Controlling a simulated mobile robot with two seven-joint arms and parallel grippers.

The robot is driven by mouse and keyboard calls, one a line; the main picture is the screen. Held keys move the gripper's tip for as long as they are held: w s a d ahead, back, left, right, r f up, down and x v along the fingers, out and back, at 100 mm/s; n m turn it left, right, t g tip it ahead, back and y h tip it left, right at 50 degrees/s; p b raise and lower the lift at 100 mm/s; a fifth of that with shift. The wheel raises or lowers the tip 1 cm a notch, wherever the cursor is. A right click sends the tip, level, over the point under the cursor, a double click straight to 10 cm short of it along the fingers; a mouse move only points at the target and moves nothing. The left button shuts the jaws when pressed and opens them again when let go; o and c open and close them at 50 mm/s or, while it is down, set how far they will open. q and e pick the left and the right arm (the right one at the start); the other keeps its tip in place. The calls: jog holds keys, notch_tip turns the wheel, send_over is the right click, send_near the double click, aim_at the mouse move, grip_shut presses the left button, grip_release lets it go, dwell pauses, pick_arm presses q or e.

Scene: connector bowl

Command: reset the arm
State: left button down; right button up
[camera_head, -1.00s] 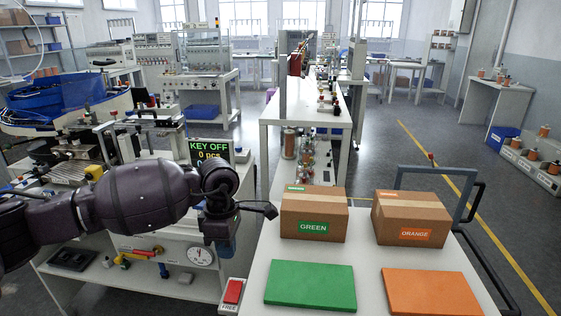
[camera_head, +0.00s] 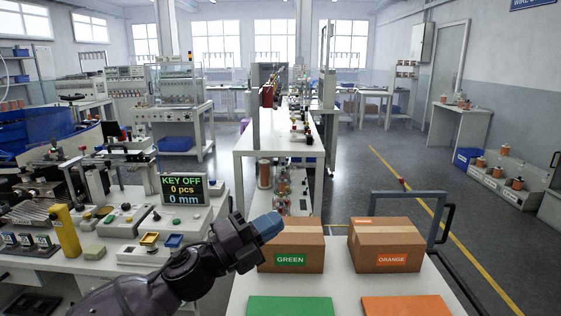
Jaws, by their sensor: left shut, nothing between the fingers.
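My left arm comes in from the lower left, dark and glossy, and its wrist points up and to the right. My left gripper (camera_head: 268,225) has blue fingers, is shut and holds nothing. In the picture it lies at the upper left edge of the box labelled GREEN (camera_head: 302,262) and covers a bit of that corner. I cannot tell whether it touches the box. My right gripper is not in view.
A box labelled ORANGE (camera_head: 385,246) stands right of the green-labelled one on the white cart. A green board (camera_head: 290,306) and an orange board (camera_head: 407,306) lie in front. Left is a bench with a KEY OFF display (camera_head: 184,189).

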pick_arm(q)
jog(key=s+a+f+n+t+y, duration=0.3)
jog(key=a+f+n+y, duration=0.45)
jog(key=f+n, duration=0.4)
jog(key=s+a+f+n+t+y, duration=0.3)
jog(key=a+f+n+y, duration=0.4)
jog(key=a+f+n, duration=0.4)
jog(key=s+a+f+n+g+y, duration=0.2)
jog(key=s+a+f+n, duration=0.1)
jog(key=s+f, duration=0.5)
jog(key=s+a+f+n+g+y, duration=0.2)
jog(key=s+f, duration=0.6)
jog(key=s, duration=0.6)
jog(key=shift+s+a+f+n+g+y, duration=0.2)
jog(key=shift+a+n+g+y, duration=0.3)
jog(key=shift+a+n, duration=0.55)
jog(key=shift+d, duration=0.2)
